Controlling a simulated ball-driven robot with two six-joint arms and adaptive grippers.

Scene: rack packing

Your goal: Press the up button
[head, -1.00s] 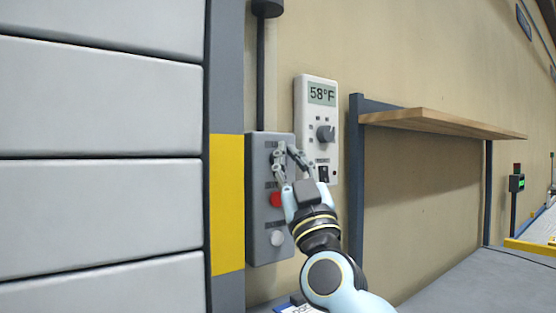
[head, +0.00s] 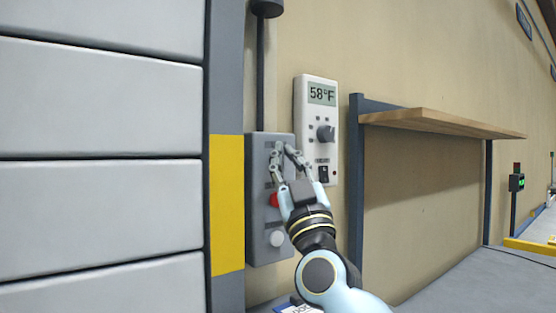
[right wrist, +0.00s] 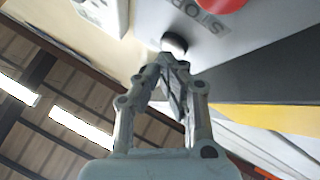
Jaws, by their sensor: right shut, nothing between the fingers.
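A grey control box (head: 257,225) is mounted on the wall in the head view. It carries a red button (head: 274,200) in the middle and a white button (head: 277,238) at the bottom. My right gripper (head: 284,152) is shut and empty, with its fingertips in front of the top of the box. The fingers hide the top button in the head view. In the right wrist view the top button (right wrist: 174,43) shows as a dark round knob with a bright highlight, just beyond the fingertips. I cannot tell whether they touch. My left gripper is not in view.
A white thermostat (head: 318,95) reading 58°F hangs right of the box, close to my right fingers. A wooden shelf (head: 440,122) juts out farther right. A yellow-marked door post (head: 227,205) and a grey panelled door (head: 100,110) stand left.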

